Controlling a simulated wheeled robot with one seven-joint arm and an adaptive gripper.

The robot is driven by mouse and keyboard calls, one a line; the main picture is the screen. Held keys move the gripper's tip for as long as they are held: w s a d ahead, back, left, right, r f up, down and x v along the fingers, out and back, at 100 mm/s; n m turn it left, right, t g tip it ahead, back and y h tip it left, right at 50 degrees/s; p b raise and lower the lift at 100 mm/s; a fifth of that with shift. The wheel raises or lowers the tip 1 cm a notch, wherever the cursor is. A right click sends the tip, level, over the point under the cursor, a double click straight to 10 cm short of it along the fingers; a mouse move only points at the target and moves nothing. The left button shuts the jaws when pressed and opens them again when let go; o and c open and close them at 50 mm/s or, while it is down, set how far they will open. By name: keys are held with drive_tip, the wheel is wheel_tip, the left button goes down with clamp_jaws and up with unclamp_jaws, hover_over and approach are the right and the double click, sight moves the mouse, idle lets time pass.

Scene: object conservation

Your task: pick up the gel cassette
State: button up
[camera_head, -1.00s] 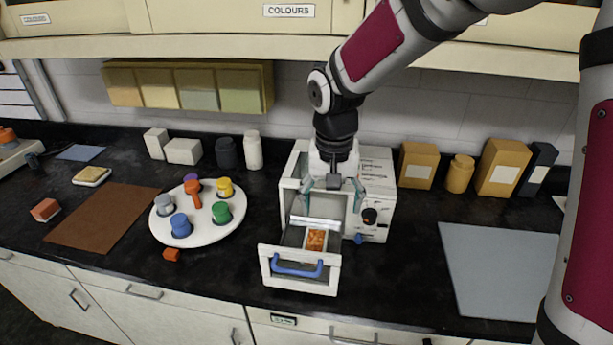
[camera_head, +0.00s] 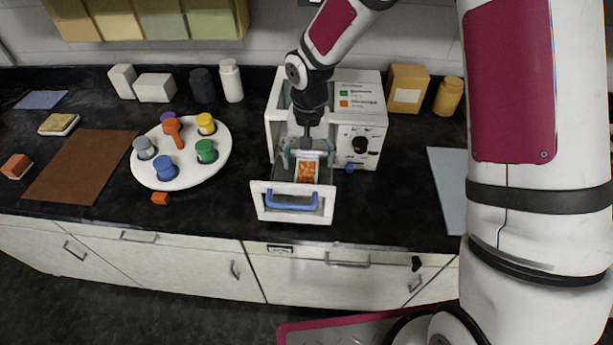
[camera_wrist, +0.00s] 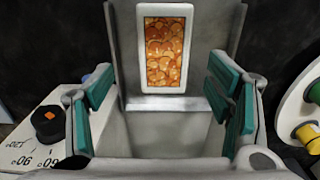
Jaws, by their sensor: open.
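The gel cassette (camera_head: 307,172) is a small white-framed rectangle with a mottled orange face. It lies in the open drawer (camera_head: 263,208) of the white box-shaped device (camera_head: 372,118). The wrist view also shows the cassette (camera_wrist: 165,50), at the top middle beyond the fingertips. My gripper (camera_head: 307,160) is open, pointing down at the drawer, at the cassette's rear end in the head view. Its teal-padded fingers (camera_wrist: 165,88) stand wide apart with nothing between them. Whether a finger touches the drawer walls or cassette cannot be told.
A round white tray (camera_head: 188,178) with several coloured knobs stands left of the device. A brown mat (camera_head: 80,170) lies farther left, a grey mat (camera_head: 446,185) to the right. Ochre containers (camera_head: 406,90) stand behind.

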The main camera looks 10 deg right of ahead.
sight(306, 174)
drive_tip(key=f, duration=0.2)
drive_tip(key=f+p, duration=0.1)
drive_tip(key=f, duration=0.1)
drive_tip(key=shift+s+a, duration=0.1)
drive_tip(key=shift+a, duration=0.15)
drive_tip(key=shift+f, duration=0.5)
drive_tip(key=c, duration=1.4)
